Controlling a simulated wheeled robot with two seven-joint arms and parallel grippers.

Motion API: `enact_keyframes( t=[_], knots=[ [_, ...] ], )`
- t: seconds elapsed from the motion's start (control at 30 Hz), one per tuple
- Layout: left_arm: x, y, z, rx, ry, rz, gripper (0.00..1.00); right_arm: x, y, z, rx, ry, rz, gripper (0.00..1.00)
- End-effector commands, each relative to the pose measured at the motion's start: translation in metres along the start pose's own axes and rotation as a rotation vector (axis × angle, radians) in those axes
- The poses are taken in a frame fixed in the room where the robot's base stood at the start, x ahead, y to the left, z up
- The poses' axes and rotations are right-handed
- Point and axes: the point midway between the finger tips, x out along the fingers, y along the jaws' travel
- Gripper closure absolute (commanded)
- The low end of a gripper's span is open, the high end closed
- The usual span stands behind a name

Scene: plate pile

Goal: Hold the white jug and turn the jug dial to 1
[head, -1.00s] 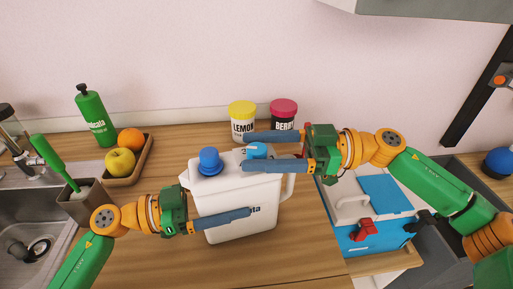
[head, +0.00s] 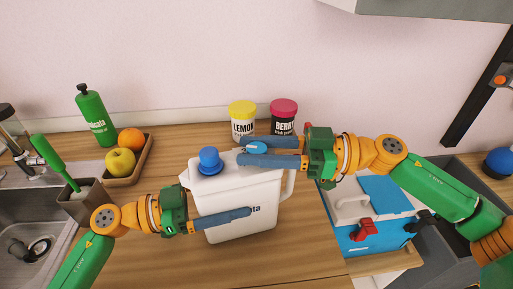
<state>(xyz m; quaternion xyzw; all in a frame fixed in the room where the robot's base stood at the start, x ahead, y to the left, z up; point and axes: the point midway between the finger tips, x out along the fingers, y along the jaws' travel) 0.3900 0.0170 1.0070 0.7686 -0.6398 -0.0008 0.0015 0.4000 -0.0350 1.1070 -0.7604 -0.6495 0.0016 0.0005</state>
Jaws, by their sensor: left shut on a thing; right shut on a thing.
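The white jug (head: 264,186) stands upright on the wooden counter in the middle of the head view. A tall blue knob (head: 209,160) sits on the left of its lid. The flat blue dial (head: 256,148) is at the right of the lid, partly covered by my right gripper. My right gripper (head: 243,151) is closed on the dial, one finger on each side of it. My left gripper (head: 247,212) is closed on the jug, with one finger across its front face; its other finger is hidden. I cannot read the dial's setting.
Lemon (head: 242,121) and berry (head: 284,115) jars stand behind the jug. A tray (head: 143,168) with an apple and an orange, a green bottle (head: 95,118) and a sink (head: 32,222) are left. A blue-and-white box (head: 381,235) is right.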

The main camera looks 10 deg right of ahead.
Motion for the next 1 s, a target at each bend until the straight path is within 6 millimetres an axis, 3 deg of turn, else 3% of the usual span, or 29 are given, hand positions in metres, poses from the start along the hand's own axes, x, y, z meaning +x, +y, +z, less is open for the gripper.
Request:
enact_keyframes(
  t=[0.6, 1.0],
  knots=[
    [0.001, 0.0025, -0.0003, 0.004, 0.0, 0.01, 1.0, 0.0017, -0.0021, -0.0036, -0.006, 0.014, 0.439, 1.0],
    [0.001, 0.0027, 0.0009, 0.004, -0.004, 0.01, 1.0, 0.0001, -0.0004, -0.002, -0.003, 0.008, 0.588, 1.0]
  ],
)
